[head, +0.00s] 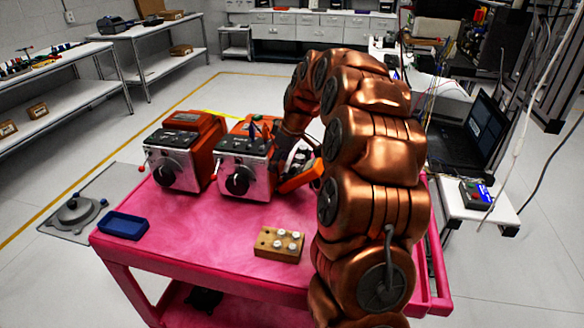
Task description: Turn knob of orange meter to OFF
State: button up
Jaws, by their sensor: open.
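An orange meter (303,177) lies tilted on the pink cart, just right of the second orange-and-silver box and partly behind my arm. Its face and knob are too small and covered to make out, so the knob's setting cannot be read. My copper arm arches over the cart's right side. My dark gripper (290,153) points down at the left end of the arch, close above and left of the meter. It is open, with nothing seen held in it. I cannot tell whether its fingers touch the meter.
Two orange boxes with silver fronts and black knobs, left (178,160) and right (243,165), stand left of my gripper. A wooden block with white pegs (279,244) and a blue tray (123,225) sit near the front edge of the pink cart (205,240).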

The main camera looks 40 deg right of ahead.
send_near(292, 168)
jog(key=shift+s+a+f+t+h, duration=0.2)
jog(key=shift+a+f+t+h, duration=0.2)
jog(key=shift+a+f, duration=0.35)
jog(key=shift+w+d+f, duration=0.1)
jog(key=shift+d+f, duration=0.05)
jog(key=shift+d, duration=0.2)
jog(key=shift+p+x, duration=1.4)
jog(key=shift+x, duration=2.3)
jog(key=shift+w, duration=0.1)
jog(key=shift+f, duration=0.1)
grip_shut()
